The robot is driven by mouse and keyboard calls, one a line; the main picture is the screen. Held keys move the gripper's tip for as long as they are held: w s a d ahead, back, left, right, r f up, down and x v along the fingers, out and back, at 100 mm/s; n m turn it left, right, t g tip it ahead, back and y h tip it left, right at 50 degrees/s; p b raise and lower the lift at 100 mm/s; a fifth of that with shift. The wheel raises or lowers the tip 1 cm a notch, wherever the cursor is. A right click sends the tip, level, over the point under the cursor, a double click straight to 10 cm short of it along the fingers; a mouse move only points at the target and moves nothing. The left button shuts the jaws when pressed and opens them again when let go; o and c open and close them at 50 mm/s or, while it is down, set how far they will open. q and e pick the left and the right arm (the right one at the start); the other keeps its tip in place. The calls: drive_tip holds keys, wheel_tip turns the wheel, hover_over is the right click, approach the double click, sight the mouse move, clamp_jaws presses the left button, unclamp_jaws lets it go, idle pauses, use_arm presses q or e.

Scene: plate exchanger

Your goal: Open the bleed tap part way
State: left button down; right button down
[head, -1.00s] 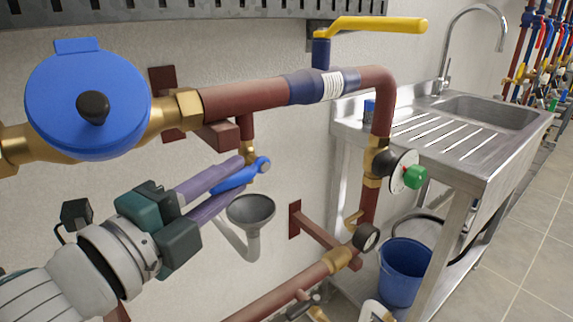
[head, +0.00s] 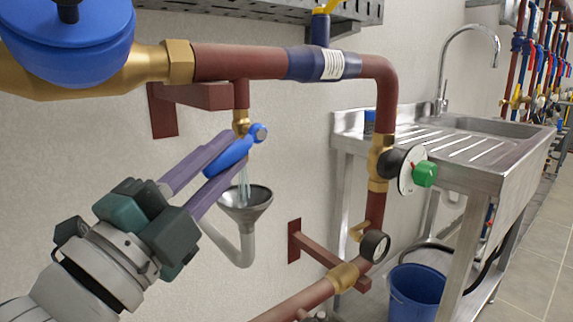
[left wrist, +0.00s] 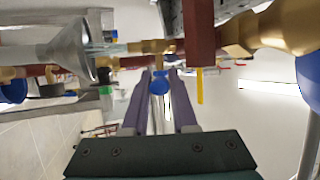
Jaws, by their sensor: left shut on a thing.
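The bleed tap has a brass body (head: 241,122) hanging under the red-brown pipe and a blue lever handle (head: 231,156). My left gripper (head: 228,158) is shut on the blue handle, with its purple fingers on either side of it. A thin stream of water (head: 244,184) runs from the tap into the grey funnel (head: 246,203) below. In the left wrist view the blue handle (left wrist: 160,84) sits between the fingertips. The funnel (left wrist: 68,50) and the water stream (left wrist: 108,48) also show there. My right gripper is not in view.
A large blue round cap (head: 75,50) sits on the brass fitting at upper left. A yellow-handled valve with a blue body (head: 318,63) is above right. A gauge (head: 374,245), a green knob (head: 425,174), a steel sink (head: 470,130) and a blue bucket (head: 415,290) stand to the right.

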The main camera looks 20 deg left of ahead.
use_arm(q)
drive_tip(key=c, duration=1)
unclamp_jaws()
drive_tip(key=v, duration=1)
drive_tip(key=shift+r, duration=0.1)
